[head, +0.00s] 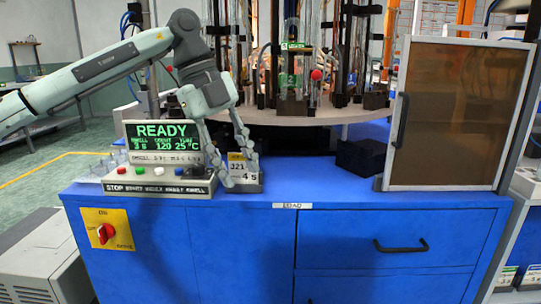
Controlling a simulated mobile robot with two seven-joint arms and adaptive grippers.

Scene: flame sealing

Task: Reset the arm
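My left gripper (241,178) comes down from the upper left, above the blue cabinet's top. Its two fingers are spread apart and point downward. They are at the right end of the control panel (158,188), in front of a small numbered display block (250,181). I see nothing held between them; whether the fingertips touch the panel or block is hard to tell. The panel has a row of coloured buttons and a green READY screen (162,135). My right gripper is not in view.
The blue cabinet (400,224) has a drawer with a black handle and a red knob on a yellow plate (106,233). Behind is a round turntable (290,116) with glass tubes and rods. A brown-tinted door (460,110) stands at right, beside a dark block (361,157).

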